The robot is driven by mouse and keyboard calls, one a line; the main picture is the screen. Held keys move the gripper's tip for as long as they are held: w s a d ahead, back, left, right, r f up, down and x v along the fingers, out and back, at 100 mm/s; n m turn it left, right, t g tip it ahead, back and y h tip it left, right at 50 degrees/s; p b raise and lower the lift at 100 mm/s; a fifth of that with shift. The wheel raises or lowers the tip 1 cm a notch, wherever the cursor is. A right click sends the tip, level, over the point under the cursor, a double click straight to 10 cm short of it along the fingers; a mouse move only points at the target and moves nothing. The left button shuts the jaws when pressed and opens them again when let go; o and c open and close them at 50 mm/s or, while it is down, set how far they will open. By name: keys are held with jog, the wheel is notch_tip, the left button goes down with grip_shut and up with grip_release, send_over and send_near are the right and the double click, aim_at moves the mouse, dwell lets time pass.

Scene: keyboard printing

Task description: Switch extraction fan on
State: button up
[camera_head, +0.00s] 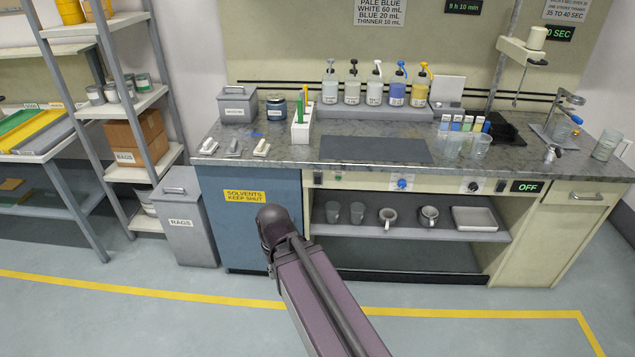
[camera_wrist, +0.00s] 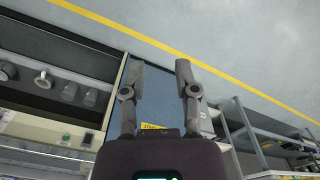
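The control strip (camera_head: 440,184) under the worktop carries a blue knob (camera_head: 403,183), a dark knob on a white plate (camera_head: 473,186), a small black switch (camera_head: 501,186) and a display reading "OFF" (camera_head: 525,186). No label readable here says which control belongs to the extraction fan. My gripper (camera_wrist: 160,68) is open and empty in the wrist view, its fingers apart before the blue solvents cabinet. In the head view my arm reaches up in front of that cabinet (camera_head: 235,235), left of the controls; the fingers are not distinguishable there.
Mugs, cups and a tray stand on the shelf (camera_head: 455,223) below the strip. Bottles (camera_head: 373,88) and cups (camera_head: 453,146) stand on the worktop (camera_head: 290,155). A grey rags bin (camera_head: 185,220) is left of the cabinet. The floor (camera_head: 180,320) in front is clear.

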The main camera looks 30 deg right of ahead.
jog(key=c, duration=0.3)
jog(key=shift+w+f, duration=0.1)
jog(key=shift+f, duration=0.05)
grip_shut()
jog(key=w+d+f+m+t+y+b, duration=0.1)
jog(key=w+d+f+m+t+b, duration=0.2)
jog(key=w+b, duration=0.5)
jog(key=w+f+m+t+b, duration=0.2)
jog(key=w+f+t+b, duration=0.25)
jog(key=w, duration=0.45)
jog(key=w+d+f+m+t+y+b, duration=0.1)
jog(key=w+d+f+m+t+b, duration=0.2)
jog(key=w+b, duration=0.55)
jog(key=w+d+f+m+t+h+b, duration=0.2)
jog(key=w+d+m+t+h+b, duration=0.1)
jog(key=d+m+h+b, duration=0.3)
jog(key=w+d+f+m+t+h+b, duration=0.3)
jog(key=w+d+m+h+b, duration=0.3)
jog(key=d+m+b, duration=0.4)
jog(key=shift+d+t+b, duration=0.4)
jog(key=shift+d+t, duration=0.05)
jog(key=shift+d, duration=2)
jog(key=shift+f, duration=0.1)
